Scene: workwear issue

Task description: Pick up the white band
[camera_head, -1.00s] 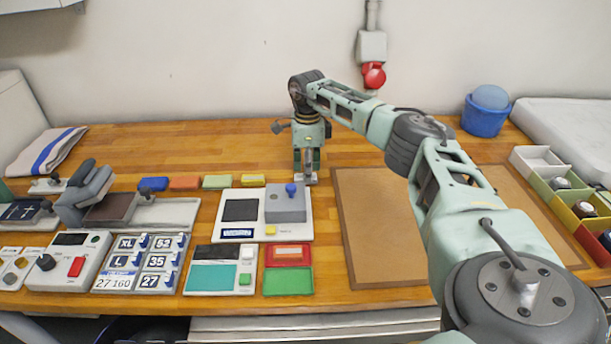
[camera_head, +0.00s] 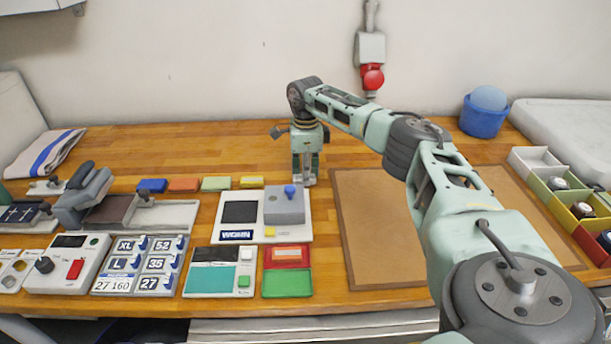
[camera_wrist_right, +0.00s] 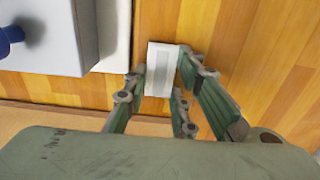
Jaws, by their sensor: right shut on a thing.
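The white band (camera_wrist_right: 159,70) is a small pale block in the right wrist view, between the fingertips of my right gripper (camera_wrist_right: 158,82). The fingers are shut on it, one on each side. In the head view my right gripper (camera_head: 304,178) points straight down at the table, at the right end of the row of coloured bands. There its fingers largely hide the white band. Whether the band touches the wood is hard to tell. My left gripper is not in view.
Blue (camera_head: 152,185), orange (camera_head: 184,184), green (camera_head: 216,183) and yellow (camera_head: 251,182) bands lie to the left. A white device with a grey block (camera_head: 285,207) stands close in front. A brown board (camera_head: 385,270) lies to the right. The wood behind is clear.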

